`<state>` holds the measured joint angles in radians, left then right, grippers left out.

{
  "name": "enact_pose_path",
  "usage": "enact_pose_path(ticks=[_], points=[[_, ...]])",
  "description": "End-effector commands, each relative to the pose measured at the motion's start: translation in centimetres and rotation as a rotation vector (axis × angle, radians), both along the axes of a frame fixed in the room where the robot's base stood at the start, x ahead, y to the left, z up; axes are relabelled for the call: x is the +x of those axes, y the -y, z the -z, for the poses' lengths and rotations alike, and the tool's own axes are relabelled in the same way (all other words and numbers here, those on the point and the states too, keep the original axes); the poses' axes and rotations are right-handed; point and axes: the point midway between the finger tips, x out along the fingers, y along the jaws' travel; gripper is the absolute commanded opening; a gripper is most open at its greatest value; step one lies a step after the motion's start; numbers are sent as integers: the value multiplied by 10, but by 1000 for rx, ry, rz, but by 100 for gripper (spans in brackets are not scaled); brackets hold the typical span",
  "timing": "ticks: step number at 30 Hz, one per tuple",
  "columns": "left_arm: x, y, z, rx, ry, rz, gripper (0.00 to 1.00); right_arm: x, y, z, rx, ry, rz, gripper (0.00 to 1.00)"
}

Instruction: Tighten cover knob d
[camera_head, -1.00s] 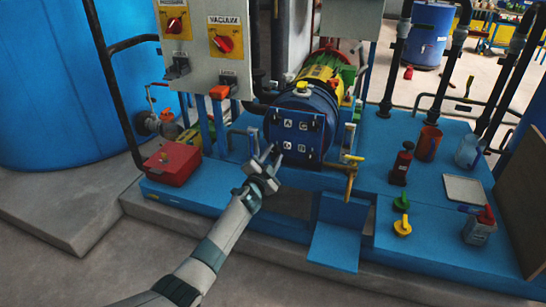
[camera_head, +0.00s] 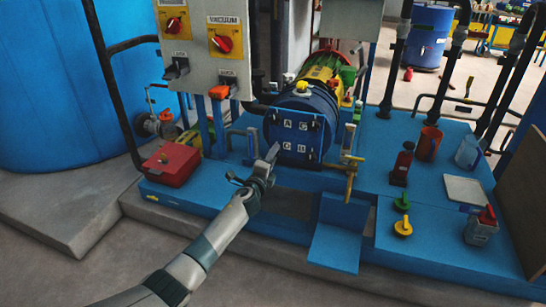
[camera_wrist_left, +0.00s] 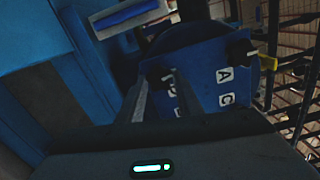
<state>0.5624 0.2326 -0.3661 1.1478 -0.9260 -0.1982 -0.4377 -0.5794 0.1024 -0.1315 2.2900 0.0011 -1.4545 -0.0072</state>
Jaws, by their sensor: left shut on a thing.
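The blue square cover (camera_head: 296,136) closes the front of the horizontal blue vessel, with white letter labels and dark knobs near its corners. In the left wrist view the cover (camera_wrist_left: 207,70) shows labels A and C clearly; the other two are partly behind a finger. My left gripper (camera_head: 272,153) reaches the cover's lower-left corner from below left. Its two fingers (camera_wrist_left: 160,76) are shut around the dark knob at that corner, cover knob d (camera_wrist_left: 155,69). The fingers mostly hide this knob in the head view. My right gripper is out of view.
A brass valve (camera_head: 351,175) stands just right of the cover. A red box (camera_head: 171,164) sits at left on the blue skid. A control panel (camera_head: 206,50) hangs above left. Bottles and a yellow knob (camera_head: 403,227) stand on the right platform.

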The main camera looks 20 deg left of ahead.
Motion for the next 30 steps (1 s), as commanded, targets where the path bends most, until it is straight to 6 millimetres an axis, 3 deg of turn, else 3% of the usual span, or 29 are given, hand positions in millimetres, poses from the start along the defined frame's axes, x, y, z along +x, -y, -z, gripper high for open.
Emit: enact_pose_path(ticks=[9, 24, 25, 26, 27, 30], points=[[-1, 1, 2, 139, 2, 2, 10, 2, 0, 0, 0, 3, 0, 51], [-1, 1, 3, 160, 3, 2, 10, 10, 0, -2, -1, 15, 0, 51], [-1, 1, 3, 160, 2, 1, 39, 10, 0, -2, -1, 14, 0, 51], [-1, 1, 3, 160, 2, 1, 46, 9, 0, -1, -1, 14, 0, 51], [-1, 1, 3, 160, 3, 2, 51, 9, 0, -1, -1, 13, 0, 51], [0, 0, 2, 159, 3, 1, 51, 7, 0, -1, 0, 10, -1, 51]])
